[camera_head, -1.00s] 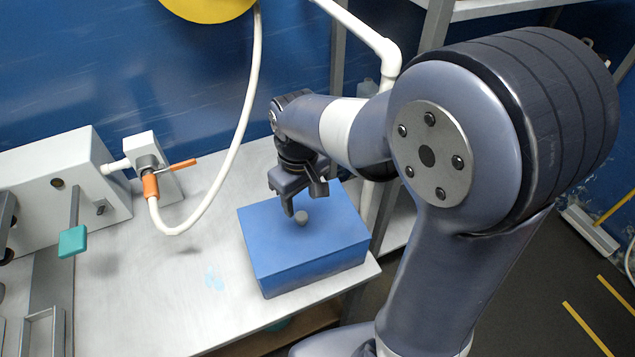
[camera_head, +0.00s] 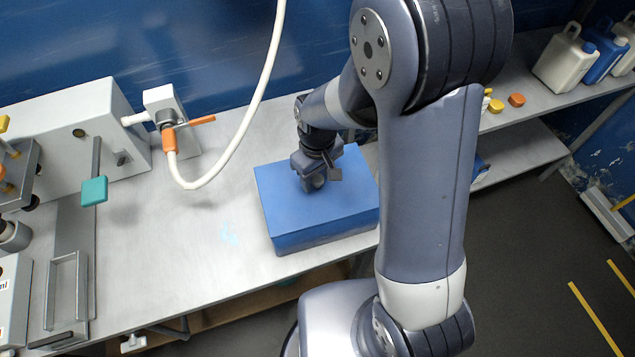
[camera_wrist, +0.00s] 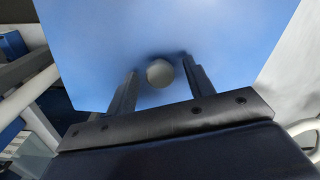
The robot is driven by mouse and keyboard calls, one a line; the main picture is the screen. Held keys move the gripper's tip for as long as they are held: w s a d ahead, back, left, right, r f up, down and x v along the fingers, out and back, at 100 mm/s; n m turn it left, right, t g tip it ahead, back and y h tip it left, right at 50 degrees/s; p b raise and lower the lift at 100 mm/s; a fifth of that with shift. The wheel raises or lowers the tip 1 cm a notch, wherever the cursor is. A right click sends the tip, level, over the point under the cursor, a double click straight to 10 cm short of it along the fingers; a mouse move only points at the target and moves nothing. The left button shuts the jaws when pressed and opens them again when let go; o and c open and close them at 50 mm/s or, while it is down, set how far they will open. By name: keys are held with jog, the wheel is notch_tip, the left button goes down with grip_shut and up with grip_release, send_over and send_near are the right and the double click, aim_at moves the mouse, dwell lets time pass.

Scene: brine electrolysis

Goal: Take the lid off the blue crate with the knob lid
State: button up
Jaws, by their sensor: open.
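The blue crate (camera_head: 290,222) stands closed on the grey bench near its front edge. Its flat blue lid (camera_head: 277,187) is on top and also fills much of the wrist view (camera_wrist: 215,40). The round grey knob (camera_wrist: 160,73) sits on the lid and shows between my two fingers in the wrist view. My gripper (camera_wrist: 158,80) is open, with one finger on each side of the knob and a gap to each. In the head view my gripper (camera_head: 316,186) is low over the lid and hides the knob.
A white hose with an orange fitting (camera_head: 169,140) hangs left of the crate. A white machine with a teal-handled lever (camera_head: 94,190) stands further left. Bare bench (camera_head: 190,250) lies between them. Jugs (camera_head: 565,60) stand on a shelf at the right.

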jog(key=shift+f, duration=0.6)
jog(key=shift+c, duration=0.2)
jog(key=c, duration=1)
jog(key=shift+r, duration=0.15)
jog(key=shift+c, duration=0.2)
